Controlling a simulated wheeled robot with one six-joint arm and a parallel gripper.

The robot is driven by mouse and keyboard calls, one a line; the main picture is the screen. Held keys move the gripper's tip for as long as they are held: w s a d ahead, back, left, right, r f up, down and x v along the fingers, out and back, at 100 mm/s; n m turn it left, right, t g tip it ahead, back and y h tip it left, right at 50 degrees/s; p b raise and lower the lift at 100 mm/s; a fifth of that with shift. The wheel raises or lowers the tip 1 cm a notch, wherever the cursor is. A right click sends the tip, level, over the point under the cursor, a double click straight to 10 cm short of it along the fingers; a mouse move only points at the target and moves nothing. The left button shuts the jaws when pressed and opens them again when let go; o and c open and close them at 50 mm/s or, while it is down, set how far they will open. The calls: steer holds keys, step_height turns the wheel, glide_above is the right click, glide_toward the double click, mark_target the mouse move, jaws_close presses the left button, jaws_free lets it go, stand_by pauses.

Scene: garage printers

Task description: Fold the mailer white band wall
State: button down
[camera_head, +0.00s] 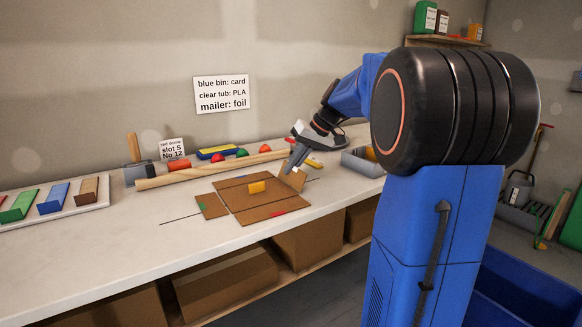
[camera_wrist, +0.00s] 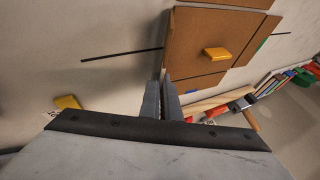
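The brown cardboard mailer (camera_head: 240,205) lies on the white bench, with flat walls around its base. The left wall has a green band (camera_head: 202,207), and the front wall a red band (camera_head: 278,213). The right wall (camera_head: 294,180) is tilted up from the bench under my gripper (camera_head: 289,167). In the wrist view my fingers (camera_wrist: 168,100) are close together, with this wall's thin edge between them. No white band is visible; the fingers cover that part.
A wooden rail (camera_head: 210,168) runs behind the mailer, with coloured pieces behind it. A grey bin (camera_head: 362,163) stands to the right. A tray of coloured pieces (camera_head: 55,202) is at far left. A wall sign (camera_head: 222,95) reads "mailer: foil". The bench front-left is clear.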

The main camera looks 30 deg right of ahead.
mark_target(299, 171)
steer(key=y, duration=0.1)
steer(key=d+f+y, duration=0.1)
steer(key=shift+d+m+y, duration=0.25)
steer(key=shift+m+y, duration=0.15)
steer(key=shift+d+f+m+t+y, duration=0.2)
steer(key=shift+d+f+y, duration=0.1)
steer(key=shift+y, duration=0.45)
steer(key=shift+d+f+m+t+y, duration=0.1)
steer(key=shift+d+f+t+y, duration=0.15)
steer(key=shift+y, duration=0.5)
steer(key=shift+f, duration=0.1)
steer(key=c, duration=2)
jaws_free()
